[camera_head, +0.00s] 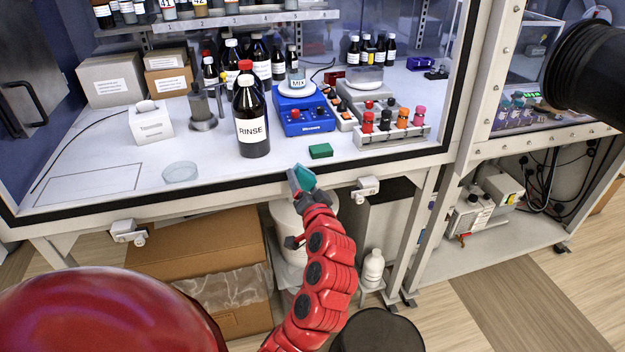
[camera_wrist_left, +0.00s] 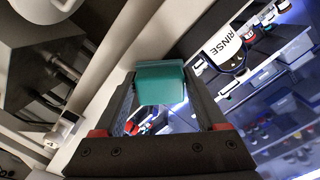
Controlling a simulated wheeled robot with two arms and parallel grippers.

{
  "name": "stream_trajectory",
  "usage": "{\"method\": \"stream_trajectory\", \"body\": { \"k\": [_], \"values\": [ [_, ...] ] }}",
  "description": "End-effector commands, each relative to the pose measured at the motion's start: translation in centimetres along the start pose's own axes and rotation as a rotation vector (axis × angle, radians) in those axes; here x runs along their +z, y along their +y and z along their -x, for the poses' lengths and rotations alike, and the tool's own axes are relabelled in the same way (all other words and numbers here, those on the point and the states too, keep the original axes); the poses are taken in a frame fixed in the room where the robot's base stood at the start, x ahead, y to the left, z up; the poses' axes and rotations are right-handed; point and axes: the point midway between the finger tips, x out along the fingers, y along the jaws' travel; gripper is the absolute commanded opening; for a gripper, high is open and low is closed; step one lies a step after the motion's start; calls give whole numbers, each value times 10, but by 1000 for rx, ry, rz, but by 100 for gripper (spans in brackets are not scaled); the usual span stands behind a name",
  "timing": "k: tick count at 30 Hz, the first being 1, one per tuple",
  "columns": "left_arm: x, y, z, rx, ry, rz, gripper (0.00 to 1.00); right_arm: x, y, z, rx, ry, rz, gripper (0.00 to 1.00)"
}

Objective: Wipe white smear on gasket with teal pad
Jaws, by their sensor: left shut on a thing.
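The teal pad (camera_head: 305,178) is held in my left gripper (camera_head: 301,181), at the front edge of the cabinet opening. In the left wrist view the teal pad (camera_wrist_left: 160,84) sits between the two dark fingers, which are shut on it. The black gasket (camera_head: 230,190) runs along the front lower edge of the opening. The pad and gripper cover a part of it, and I cannot tell whether they touch it. I cannot make out the white smear. My right gripper is not in view.
A RINSE bottle (camera_head: 252,125) stands just behind the gasket, with a green block (camera_head: 320,150) to its right. A clear dish (camera_head: 180,172) and a tissue box (camera_head: 152,122) are on the left. Latches (camera_head: 365,189) stick out below the gasket. The bench's front left is mostly clear.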

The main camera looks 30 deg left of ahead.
Motion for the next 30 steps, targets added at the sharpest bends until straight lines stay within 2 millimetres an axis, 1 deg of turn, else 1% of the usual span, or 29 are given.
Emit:
{"method": "stream_trajectory", "body": {
  "k": [8,11,24,27,30],
  "values": [
    [1,0,0,1,1,0,4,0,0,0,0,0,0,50],
    [1,0,5,1,4,0,4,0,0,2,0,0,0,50],
    [0,1,53,2,8,1,4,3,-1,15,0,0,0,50],
    [0,0,59,2,4,1,4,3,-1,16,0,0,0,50],
    [0,0,61,1,2,0,4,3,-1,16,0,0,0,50]
  ]
}}
